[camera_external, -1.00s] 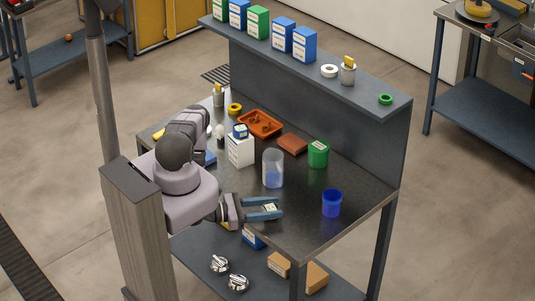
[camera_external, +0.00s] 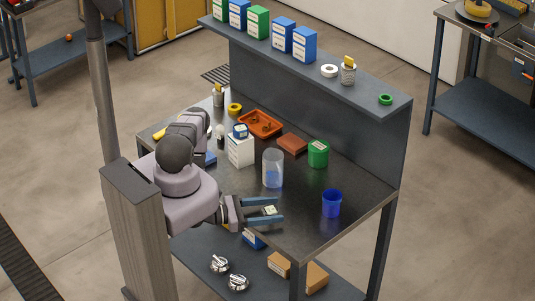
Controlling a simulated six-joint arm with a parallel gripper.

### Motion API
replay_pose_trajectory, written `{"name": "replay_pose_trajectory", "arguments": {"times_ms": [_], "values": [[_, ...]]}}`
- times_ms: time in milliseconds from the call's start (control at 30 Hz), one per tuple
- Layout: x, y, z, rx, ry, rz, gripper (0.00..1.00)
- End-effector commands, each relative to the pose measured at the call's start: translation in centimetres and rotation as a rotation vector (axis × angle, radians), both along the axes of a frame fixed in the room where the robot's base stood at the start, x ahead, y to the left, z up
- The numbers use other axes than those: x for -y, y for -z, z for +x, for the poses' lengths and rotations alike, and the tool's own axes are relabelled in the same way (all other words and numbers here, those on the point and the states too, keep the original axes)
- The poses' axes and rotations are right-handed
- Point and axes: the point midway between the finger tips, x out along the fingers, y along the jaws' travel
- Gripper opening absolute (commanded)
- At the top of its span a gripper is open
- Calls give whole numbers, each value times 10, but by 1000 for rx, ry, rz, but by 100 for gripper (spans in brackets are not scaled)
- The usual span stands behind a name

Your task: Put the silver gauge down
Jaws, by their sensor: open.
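My gripper (camera_external: 272,210) is over the front edge area of the dark workbench (camera_external: 300,235), its two blue-grey fingers apart and pointing right. A small pale-faced object, which looks like the silver gauge (camera_external: 270,211), lies between the fingers on the bench. Its rim is partly hidden by the fingers, and I cannot tell whether it touches either one.
A clear container (camera_external: 273,169) stands just behind the fingers. A blue cup (camera_external: 332,203) is to the right, a green can (camera_external: 318,154) behind. A white box (camera_external: 240,150) and orange tray (camera_external: 260,124) stand farther back. Bench between gripper and blue cup is clear.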

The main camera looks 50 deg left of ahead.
Motion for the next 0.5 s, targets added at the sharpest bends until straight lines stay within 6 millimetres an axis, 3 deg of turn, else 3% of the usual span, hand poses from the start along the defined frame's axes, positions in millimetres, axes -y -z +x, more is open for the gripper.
{"name": "replay_pose_trajectory", "arguments": {"times_ms": [500], "values": [[-17, -2, -25, -1, -8, -1, 61]]}}
